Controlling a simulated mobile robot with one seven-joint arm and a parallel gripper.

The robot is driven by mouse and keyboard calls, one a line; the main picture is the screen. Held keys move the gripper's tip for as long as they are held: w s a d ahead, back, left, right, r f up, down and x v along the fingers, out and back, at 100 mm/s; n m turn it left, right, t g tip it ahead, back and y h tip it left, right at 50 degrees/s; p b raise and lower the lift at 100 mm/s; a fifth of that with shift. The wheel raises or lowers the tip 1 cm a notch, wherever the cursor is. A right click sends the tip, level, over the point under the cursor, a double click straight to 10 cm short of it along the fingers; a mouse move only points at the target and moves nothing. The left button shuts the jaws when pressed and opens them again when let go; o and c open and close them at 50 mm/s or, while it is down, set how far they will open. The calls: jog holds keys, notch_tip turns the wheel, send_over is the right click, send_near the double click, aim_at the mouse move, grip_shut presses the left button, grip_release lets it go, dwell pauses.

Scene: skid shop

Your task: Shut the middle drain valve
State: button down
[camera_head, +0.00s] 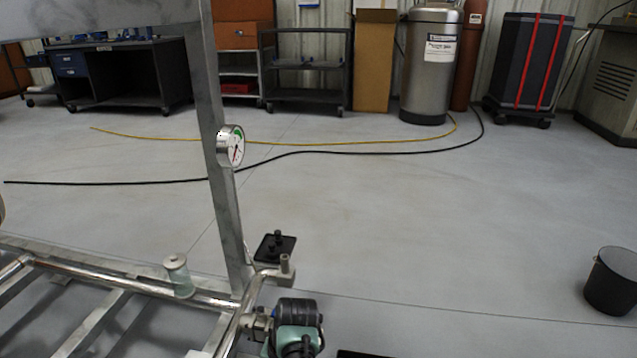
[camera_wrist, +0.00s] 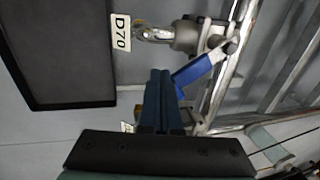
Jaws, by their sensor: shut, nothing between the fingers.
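In the wrist view a drain valve (camera_wrist: 188,36) has a grey metal body and an outlet pointing left, by a white tag (camera_wrist: 120,32) reading D70. Its blue lever handle (camera_wrist: 196,70) slants down and left from the body, at an angle to the outlet. My gripper (camera_wrist: 160,74) is shut and empty, its two dark blue fingers together. The fingertips are close beside the lever's free end; whether they touch it I cannot tell. A second white tag (camera_wrist: 126,127) is partly hidden by my gripper. I cannot tell which valve is the middle one.
A dark tray (camera_wrist: 60,50) lies left of the valve. The skid's metal pipe (camera_wrist: 225,75) runs along the right. In the head view, a gauge (camera_head: 231,147) sits on the skid's post and a black bucket (camera_head: 612,280) stands right. Open floor (camera_head: 430,220) lies between.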

jog(key=w+b, duration=0.2)
jog(key=b, duration=0.1)
jog(key=shift+a+f, duration=0.15)
jog(key=shift+a, duration=0.15)
jog(key=shift+w, duration=0.1)
jog(key=shift+a+b, duration=0.1)
jog(key=shift+b, duration=0.2)
